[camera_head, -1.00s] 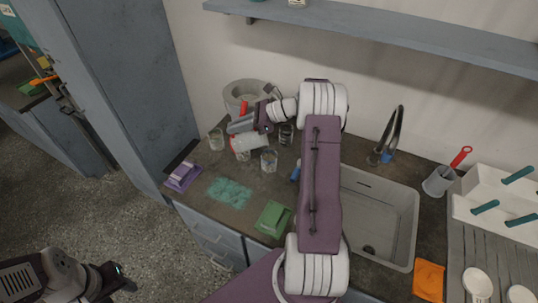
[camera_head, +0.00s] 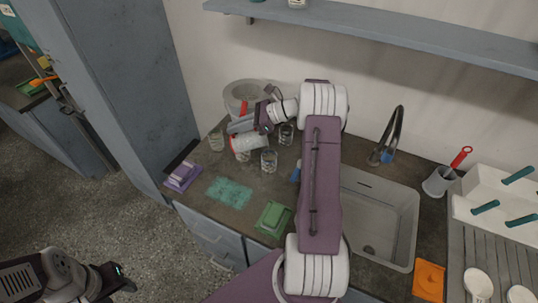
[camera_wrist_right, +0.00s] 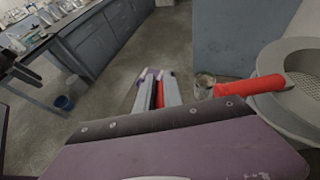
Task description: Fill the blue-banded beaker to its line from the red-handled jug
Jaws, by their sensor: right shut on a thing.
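My right gripper (camera_head: 262,117) is at the back left of the counter, shut on the red-handled jug (camera_head: 250,143). The jug is tipped well over on its side above the counter, its red part showing at its left. In the right wrist view the fingers (camera_wrist_right: 160,92) close around something red and dark. A clear beaker (camera_head: 242,155) stands under the jug's left end, partly hidden by it. Other clear beakers stand at left (camera_head: 216,140), in front (camera_head: 269,161) and behind right (camera_head: 286,134). Blue band, fill line and liquid level are too small to make out. My left gripper (camera_head: 122,278) is over the floor, far from the counter.
The sink (camera_head: 378,215) and tap (camera_head: 388,137) are to the right.

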